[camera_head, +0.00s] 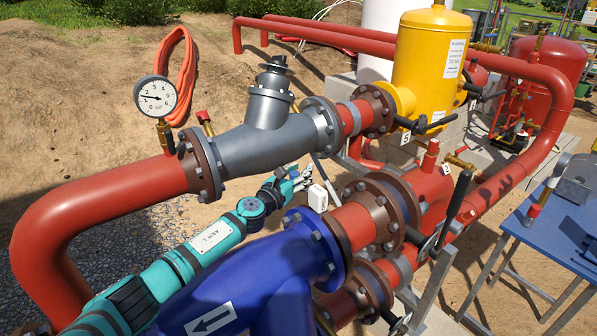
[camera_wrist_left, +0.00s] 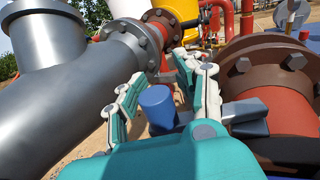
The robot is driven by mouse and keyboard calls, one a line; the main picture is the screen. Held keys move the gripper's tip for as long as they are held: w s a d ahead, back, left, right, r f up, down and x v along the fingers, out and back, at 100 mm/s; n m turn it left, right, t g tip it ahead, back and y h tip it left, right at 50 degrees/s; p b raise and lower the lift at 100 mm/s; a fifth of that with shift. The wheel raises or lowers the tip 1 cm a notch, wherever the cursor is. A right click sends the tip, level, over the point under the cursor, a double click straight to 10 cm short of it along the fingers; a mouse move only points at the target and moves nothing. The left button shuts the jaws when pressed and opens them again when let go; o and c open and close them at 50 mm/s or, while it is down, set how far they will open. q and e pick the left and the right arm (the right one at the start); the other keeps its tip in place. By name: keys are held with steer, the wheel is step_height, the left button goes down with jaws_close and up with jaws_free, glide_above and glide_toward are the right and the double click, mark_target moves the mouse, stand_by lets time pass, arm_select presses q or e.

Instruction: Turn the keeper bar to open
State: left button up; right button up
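My left gripper (camera_head: 297,180) is between the grey strainer body (camera_head: 265,135) and the blue strainer body (camera_head: 270,275) in the head view. In the left wrist view its fingers (camera_wrist_left: 160,72) are spread, one on each side of a blue round knob (camera_wrist_left: 157,108). Small gaps show beside the knob, and contact is not clear. A grey bar (camera_wrist_left: 243,114) lies to the right of the fingers, near a brown flange (camera_wrist_left: 262,72). I cannot tell for certain which part is the keeper bar. My right gripper is not in view.
Red pipes (camera_head: 95,205) with bolted flanges run on both sides of the left arm. A pressure gauge (camera_head: 155,96) stands at the left. A black valve lever (camera_head: 455,208) rises at the right. A blue table (camera_head: 560,235) stands farther right. A yellow vessel (camera_head: 428,60) stands behind.

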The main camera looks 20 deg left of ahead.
arm_select(q)
steer(key=shift+o, duration=1)
steer(key=shift+a, duration=0.15)
steer(key=shift+s+a, duration=0.1)
steer(key=v, duration=1.1)
steer(key=shift+s, duration=0.4)
